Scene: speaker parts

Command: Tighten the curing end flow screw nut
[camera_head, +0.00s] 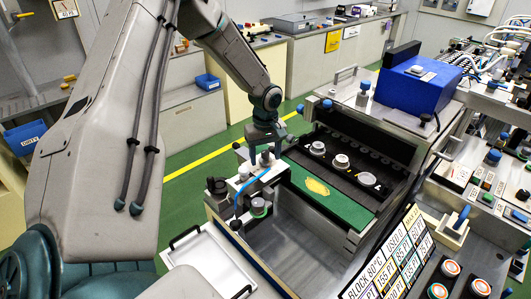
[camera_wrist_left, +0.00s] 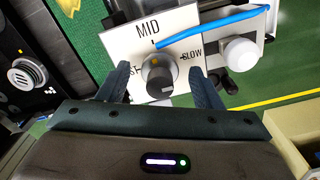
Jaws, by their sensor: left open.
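The flow screw nut seems to be the dark round knob (camera_wrist_left: 159,73) with a grey top and a yellow mark. It sits on a white plate (camera_wrist_left: 125,43) reading MID and SLOW, with a third word partly hidden. The yellow mark points roughly towards MID. My left gripper (camera_wrist_left: 159,84) is open, one finger on each side of the knob, with visible gaps. In the head view my left gripper (camera_head: 266,157) points down over the white-topped valve fixture; the knob is hard to make out there. My right gripper is not in view.
A blue tube (camera_wrist_left: 212,24) curves over the plate, near a white round cap (camera_wrist_left: 240,53). Beside the fixture lie a green mat (camera_head: 318,191) and a black strip with several round speaker parts (camera_head: 341,161). A blue box (camera_head: 415,82) stands behind; a white tray (camera_head: 207,257) is in front.

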